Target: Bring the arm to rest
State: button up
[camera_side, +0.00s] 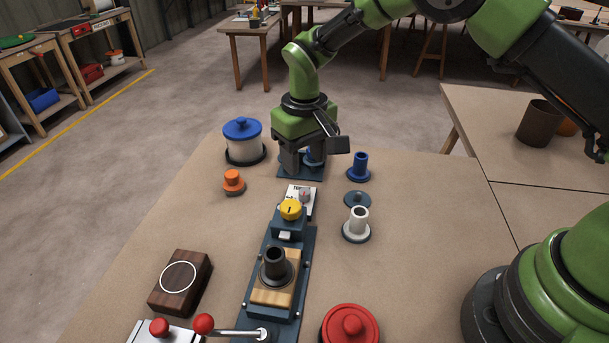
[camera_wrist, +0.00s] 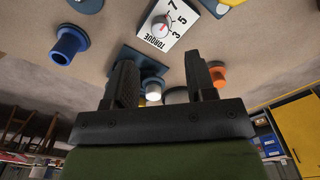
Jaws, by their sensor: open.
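My green arm reaches over the far part of the table from the right. My gripper (camera_side: 303,165) points down there, low over a dark blue base plate (camera_side: 290,176). Its dark fingers are apart. In the wrist view my gripper (camera_wrist: 160,75) shows two spread fingers with nothing clasped between them. A small blue and white part stands at the plate, close behind the fingers and partly hidden; I cannot tell whether they touch it.
Near the gripper stand a white pot with a blue lid (camera_side: 243,143), an orange knob (camera_side: 233,181), a blue flanged tube (camera_side: 359,168) and a torque dial (camera_side: 301,199). Nearer are a white flanged tube (camera_side: 357,224), a yellow knob (camera_side: 290,209), a wooden block (camera_side: 181,282) and a red lid (camera_side: 350,325).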

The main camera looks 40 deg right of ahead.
jog(key=shift+r, duration=1.1)
jog(key=s+d+r+m+t+y, duration=0.15)
jog(key=s+r, duration=0.25)
jog(key=r, duration=0.4)
jog(key=s+d+r+m+t, duration=0.1)
jog(key=s+d+r+t, duration=0.2)
jog(key=r, duration=0.5)
jog(key=s+d+r+m+t, duration=0.1)
jog(key=s, duration=0.8)
jog(key=s+d+r+t, duration=0.1)
jog(key=s+r, duration=0.1)
jog(key=s, duration=0.7)
jog(key=shift+d+r+m+t, duration=0.2)
jog(key=shift+d+m+t, duration=0.15)
jog(key=shift+d, duration=0.05)
jog(key=shift+o, duration=0.2)
jog(key=shift+y, duration=0.25)
